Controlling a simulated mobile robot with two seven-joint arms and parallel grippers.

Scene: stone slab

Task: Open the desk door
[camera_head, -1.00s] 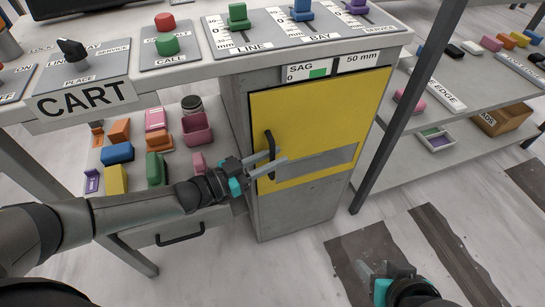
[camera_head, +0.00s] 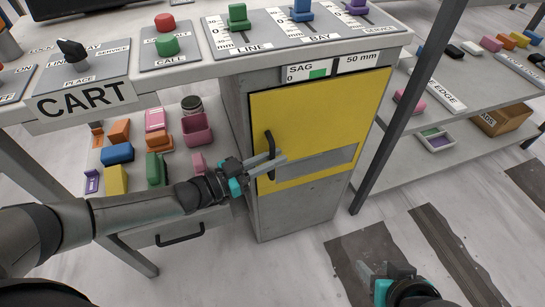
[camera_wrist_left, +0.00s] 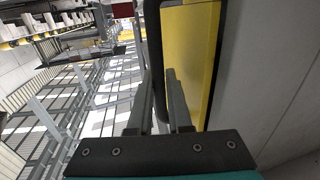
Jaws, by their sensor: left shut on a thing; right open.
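The desk door (camera_head: 316,113) is a yellow panel with a grey strip on the front of the grey cabinet under the desk. It looks closed in its frame. Its black vertical handle (camera_head: 269,150) is near the door's left edge. My left gripper (camera_head: 268,163) is at the lower part of the handle, shut on it. In the left wrist view the handle (camera_wrist_left: 155,50) runs down between the fingers, with the yellow door (camera_wrist_left: 187,55) beside it. My right gripper (camera_head: 377,272) is open and empty, low over the floor at the bottom right.
The desk top (camera_head: 205,45) carries sliders and buttons above the door. A dark shelf post (camera_head: 393,130) stands right of the cabinet.

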